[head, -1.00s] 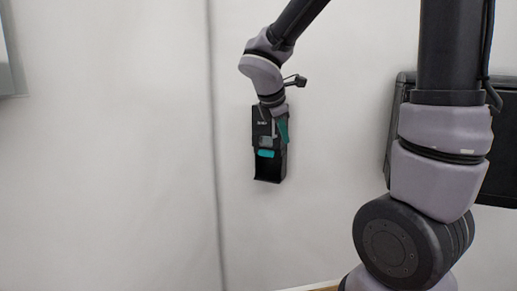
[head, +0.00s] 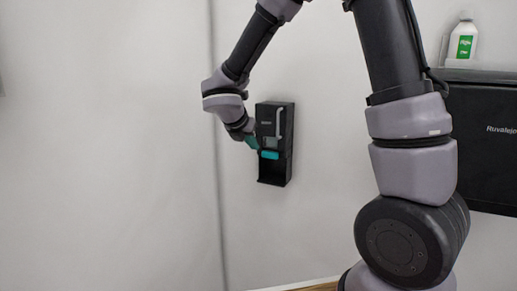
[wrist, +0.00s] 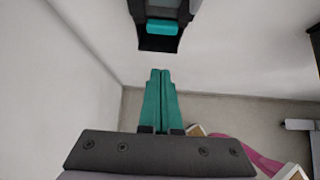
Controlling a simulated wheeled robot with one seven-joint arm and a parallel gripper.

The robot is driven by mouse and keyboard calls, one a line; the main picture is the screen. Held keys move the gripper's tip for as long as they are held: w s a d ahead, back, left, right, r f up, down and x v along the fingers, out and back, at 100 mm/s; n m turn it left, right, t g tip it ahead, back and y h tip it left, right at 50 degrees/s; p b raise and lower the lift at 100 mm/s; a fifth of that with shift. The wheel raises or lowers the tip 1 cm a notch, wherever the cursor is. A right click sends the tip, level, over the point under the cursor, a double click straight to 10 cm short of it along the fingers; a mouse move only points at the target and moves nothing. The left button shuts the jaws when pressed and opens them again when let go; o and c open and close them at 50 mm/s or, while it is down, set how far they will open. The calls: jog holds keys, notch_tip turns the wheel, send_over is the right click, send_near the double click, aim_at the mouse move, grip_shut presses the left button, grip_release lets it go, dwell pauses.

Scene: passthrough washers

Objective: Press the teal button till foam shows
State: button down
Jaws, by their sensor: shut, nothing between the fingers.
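The black foam dispenser (head: 284,168) hangs on the white wall in the head view. Its teal button (head: 269,155) is on the front, below a grey window. The wrist view shows the button (wrist: 163,27) at the top, with the dark open bay of the dispenser (wrist: 158,43) beside it. No foam is visible there. My gripper (head: 254,143) has teal fingers and is at the dispenser's left in the head view, close to the button. In the wrist view the fingers (wrist: 160,72) are together and empty, pointing at the dispenser with a gap between. Contact is not seen.
A black cabinet (head: 487,130) is on the wall at the right, with a white bottle with a green label (head: 463,40) on top. The wall left of the dispenser is bare. A pink item (wrist: 240,150) lies low in the wrist view.

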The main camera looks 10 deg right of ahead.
aim_at(269, 153)
jog(key=x, duration=0.7)
jog(key=w+d+r+x, duration=0.1)
jog(key=x, duration=0.2)
jog(key=shift+w+d+f, duration=0.1)
jog(key=shift+w+f, duration=0.05)
jog(key=shift+w+d, duration=0.4)
jog(key=shift+w, duration=0.2)
jog(key=shift+w+d, duration=0.55)
jog(key=shift+w, duration=0.2)
